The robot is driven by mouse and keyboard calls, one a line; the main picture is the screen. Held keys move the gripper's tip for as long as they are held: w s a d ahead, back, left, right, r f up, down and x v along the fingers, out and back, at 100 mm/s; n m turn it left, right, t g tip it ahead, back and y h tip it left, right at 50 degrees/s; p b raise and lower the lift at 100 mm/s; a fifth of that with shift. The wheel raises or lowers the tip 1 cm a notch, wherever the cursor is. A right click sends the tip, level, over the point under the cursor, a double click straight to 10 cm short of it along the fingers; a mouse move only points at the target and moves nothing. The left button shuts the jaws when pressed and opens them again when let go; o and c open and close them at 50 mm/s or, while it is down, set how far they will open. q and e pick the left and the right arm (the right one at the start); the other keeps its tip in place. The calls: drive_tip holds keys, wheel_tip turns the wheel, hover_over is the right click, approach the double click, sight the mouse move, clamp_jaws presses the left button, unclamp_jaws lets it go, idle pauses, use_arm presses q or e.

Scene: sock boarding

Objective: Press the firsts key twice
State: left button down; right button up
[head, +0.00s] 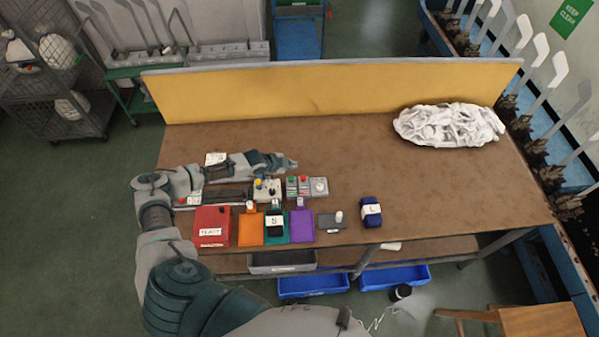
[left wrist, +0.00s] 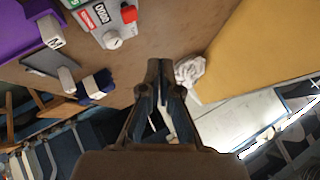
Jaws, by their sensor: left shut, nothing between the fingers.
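My left gripper (head: 291,164) is shut and empty, above the brown table behind a row of small grey boxes. In the left wrist view its fingertips (left wrist: 158,66) meet over bare table. The row holds a box with yellow and blue buttons (head: 267,189), two boxes with coloured tops (head: 292,186) (head: 305,186), and a pale box with a light knob (head: 319,187). The left wrist view shows a grey unit (left wrist: 105,20) with a counter, a red button and a white knob, apart from the fingertips. I cannot read which key is the firsts key. My right gripper is out of view.
In front of the boxes lie a red box (head: 211,227), an orange tray (head: 250,231), a teal tray (head: 276,239) and a purple tray (head: 302,226). A navy bundle labelled L (head: 371,212) is to their right. White socks (head: 448,125) lie back right. A yellow panel (head: 330,88) closes the back.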

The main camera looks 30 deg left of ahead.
use_arm(q)
drive_tip(key=r, duration=0.1)
drive_tip(key=b, duration=0.4)
hover_over(291, 179)
wheel_tip(291, 179, down, 5)
drive_tip(key=shift+d+f, duration=0.1)
drive_tip(key=shift+d, duration=0.05)
wheel_tip(291, 179, down, 3)
drive_tip(key=shift+f+b, duration=0.1)
drive_tip(key=shift+b, duration=1.1)
drive_tip(key=shift+a+f, duration=0.25)
drive_tip(key=shift+a, duration=0.05)
drive_tip(key=shift+a+f, duration=0.15)
drive_tip(key=shift+a, duration=0.3)
drive_tip(key=shift+d, duration=0.55)
drive_tip(key=shift+r, duration=0.2)
drive_tip(key=shift+a+f, duration=0.1)
drive_tip(key=shift+a, duration=0.2)
drive_tip(key=shift+d+f, duration=0.15)
drive_tip(key=shift+d, duration=0.2)
drive_tip(key=shift+f, duration=0.1)
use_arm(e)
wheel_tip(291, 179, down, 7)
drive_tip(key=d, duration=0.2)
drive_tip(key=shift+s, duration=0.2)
